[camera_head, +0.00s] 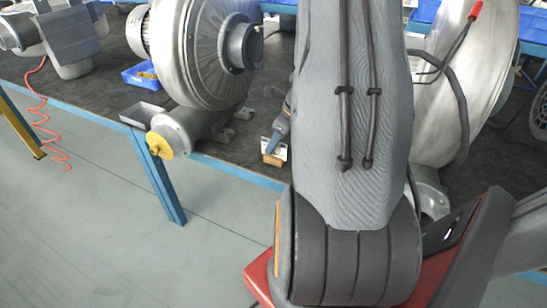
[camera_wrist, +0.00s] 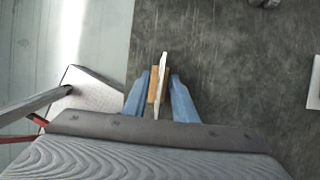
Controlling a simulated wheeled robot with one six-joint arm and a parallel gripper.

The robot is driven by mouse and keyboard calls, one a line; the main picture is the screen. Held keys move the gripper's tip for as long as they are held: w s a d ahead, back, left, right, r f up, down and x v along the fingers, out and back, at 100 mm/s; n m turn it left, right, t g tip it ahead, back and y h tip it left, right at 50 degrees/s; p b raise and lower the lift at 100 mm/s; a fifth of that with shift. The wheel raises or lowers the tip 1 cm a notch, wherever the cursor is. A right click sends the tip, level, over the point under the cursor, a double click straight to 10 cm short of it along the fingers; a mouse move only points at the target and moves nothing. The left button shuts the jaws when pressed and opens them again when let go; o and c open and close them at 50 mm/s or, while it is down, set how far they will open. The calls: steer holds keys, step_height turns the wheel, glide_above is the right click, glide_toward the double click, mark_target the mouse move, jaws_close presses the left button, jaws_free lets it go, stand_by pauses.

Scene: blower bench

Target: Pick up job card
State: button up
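The job card (camera_wrist: 163,79) is a thin white sheet seen nearly edge-on in the wrist view, standing upright in a small wooden block (camera_wrist: 153,86). My gripper (camera_wrist: 158,76) has its two blue fingers apart, one on each side of the card and block. I see no clear contact between the fingers and the card. In the head view, the white card (camera_head: 282,152) and the wooden block (camera_head: 271,160) are near the front edge of the bench, below a blue fingertip (camera_head: 279,133). My arm hides part of that area.
A large metal blower (camera_head: 205,55) with a yellow-capped outlet stands left of the card; another blower (camera_head: 455,85) stands right. A grey tray (camera_head: 143,113) lies at the bench edge and a blue bin (camera_head: 140,76) behind it. Dark bench surface (camera_wrist: 235,75) is clear right of my gripper.

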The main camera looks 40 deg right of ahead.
steer(key=shift+c, duration=0.4)
jaws_close()
steer(key=shift+r, duration=0.1)
